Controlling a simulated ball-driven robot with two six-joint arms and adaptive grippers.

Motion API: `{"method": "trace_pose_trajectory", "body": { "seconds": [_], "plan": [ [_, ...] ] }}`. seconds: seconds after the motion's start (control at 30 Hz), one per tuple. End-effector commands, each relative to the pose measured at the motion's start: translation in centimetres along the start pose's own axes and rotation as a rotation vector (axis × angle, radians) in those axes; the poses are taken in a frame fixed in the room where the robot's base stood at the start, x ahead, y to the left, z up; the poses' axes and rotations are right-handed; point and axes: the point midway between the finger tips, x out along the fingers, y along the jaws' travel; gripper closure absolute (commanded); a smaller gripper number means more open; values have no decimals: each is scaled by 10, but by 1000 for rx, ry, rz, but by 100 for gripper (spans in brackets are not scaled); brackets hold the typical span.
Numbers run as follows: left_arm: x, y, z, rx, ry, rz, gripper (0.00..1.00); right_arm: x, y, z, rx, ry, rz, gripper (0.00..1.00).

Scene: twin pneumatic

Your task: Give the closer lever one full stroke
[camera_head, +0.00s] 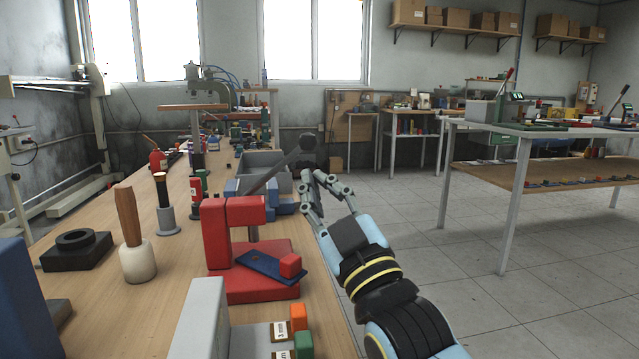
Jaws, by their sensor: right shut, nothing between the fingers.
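A dark lever (270,176) slants up to the right from behind the red press, ending in a black knob (307,143). It is the nearest lever in view. My right gripper (308,198) is shut and empty, just below and to the right of the knob, at the bench's right edge. I cannot tell whether its fingers touch the lever. The lever's lower end is partly hidden among blue and grey parts. My left gripper is not in view.
A red press (216,235) stands in front of the lever, with a mallet (138,250) and a black ringed block (76,248) to its left. A grey bin (262,160) lies behind. The floor right of the bench is clear. Another table (540,128) with more levers stands far right.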

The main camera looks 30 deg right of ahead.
Motion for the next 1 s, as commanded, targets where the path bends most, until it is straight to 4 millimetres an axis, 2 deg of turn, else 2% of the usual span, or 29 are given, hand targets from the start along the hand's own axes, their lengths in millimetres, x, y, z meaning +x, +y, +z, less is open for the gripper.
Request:
{"method": "trace_pose_trajectory", "body": {
  "seconds": [0.03, 0.2, 0.4, 0.57, 1.0],
  "plan": [
    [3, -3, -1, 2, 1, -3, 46, -17, -4, 6, 0, -12, -7, 100],
    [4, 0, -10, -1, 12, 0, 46, -53, -5, 5, 0, -8, -5, 100],
    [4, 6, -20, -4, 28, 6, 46, -78, -6, 4, -1, -6, -4, 100],
    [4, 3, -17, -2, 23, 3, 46, -84, -5, 4, -1, -4, -3, 100],
    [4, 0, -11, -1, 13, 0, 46, -84, -5, 4, -1, -3, -2, 100]
  ]
}}
